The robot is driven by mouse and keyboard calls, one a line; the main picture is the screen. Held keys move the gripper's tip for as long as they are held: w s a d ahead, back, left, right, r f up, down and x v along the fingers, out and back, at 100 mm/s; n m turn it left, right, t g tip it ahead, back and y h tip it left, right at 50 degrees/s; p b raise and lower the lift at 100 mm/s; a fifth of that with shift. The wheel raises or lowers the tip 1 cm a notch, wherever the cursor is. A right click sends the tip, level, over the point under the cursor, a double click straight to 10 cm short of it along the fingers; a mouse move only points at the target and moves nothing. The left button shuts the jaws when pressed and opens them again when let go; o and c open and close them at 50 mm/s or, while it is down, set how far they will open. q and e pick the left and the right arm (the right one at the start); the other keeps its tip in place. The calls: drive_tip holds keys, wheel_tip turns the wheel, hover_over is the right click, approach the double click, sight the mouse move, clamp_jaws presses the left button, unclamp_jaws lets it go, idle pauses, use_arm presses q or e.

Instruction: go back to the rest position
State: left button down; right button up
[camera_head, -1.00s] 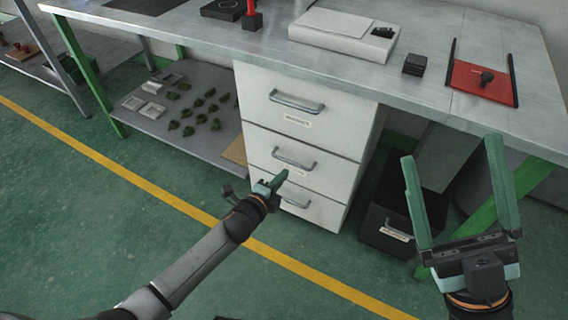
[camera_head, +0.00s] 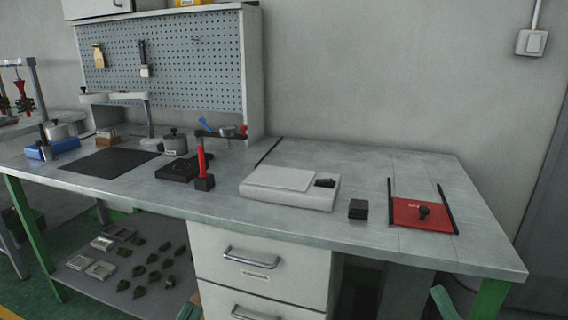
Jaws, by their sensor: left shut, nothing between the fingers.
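The tip of my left gripper (camera_head: 188,312) just shows at the bottom edge, in front of the white drawer unit (camera_head: 212,240). It is shut with nothing in it. A green finger of my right gripper (camera_head: 445,303) shows at the bottom edge, below the table's front edge. The rest of that gripper is out of frame, so its opening cannot be judged. Both grippers are low, in front of the workbench (camera_head: 370,240).
On the bench are a red plate (camera_head: 422,214) between black rails, a small black block (camera_head: 358,209), a white flat box (camera_head: 290,188), a red-and-black stand (camera_head: 203,165) and a dark mat (camera_head: 110,162). Green pieces lie on the lower shelf (camera_head: 85,275). A pegboard (camera_head: 170,62) stands behind.

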use_arm(q)
drive_tip(key=s+a+r+h, duration=0.1)
drive_tip(key=s+r, duration=0.3)
drive_tip(key=r, duration=0.1)
drive_tip(key=w+a+f+n+g+y+p, duration=0.35)
drive_tip(key=w+f+n+y+p, duration=0.55)
drive_tip(key=p, duration=0.6)
use_arm(e)
drive_tip(key=w+d+f+m+g+h, duration=0.3)
drive_tip(key=w+f+m+g+h, duration=0.2)
drive_tip(key=w+f+m+h, duration=0.35)
use_arm(q)
drive_tip(key=s+f+n+g+y+p, duration=0.2)
drive_tip(key=s+f+g+p, duration=0.6)
drive_tip(key=f, duration=0.5)
drive_tip(key=s+y+p, duration=0.1)
drive_tip(key=s+p, duration=0.1)
drive_tip(key=p, duration=0.1)
drive_tip(key=shift+s+a+y, duration=0.3)
use_arm(e)
drive_tip(key=s+d+f+m+g+h, duration=0.1)
drive_tip(key=s+f+m+g+h, duration=0.1)
drive_tip(key=s+f+g+h, duration=0.2)
drive_tip(key=s+f+g, duration=0.3)
drive_tip(key=s+f, duration=0.3)
drive_tip(key=f, duration=0.2)
drive_tip(key=shift+s+f+g, duration=0.15)
drive_tip(key=shift+s+g, duration=0.15)
drive_tip(key=shift+g, duration=0.1)
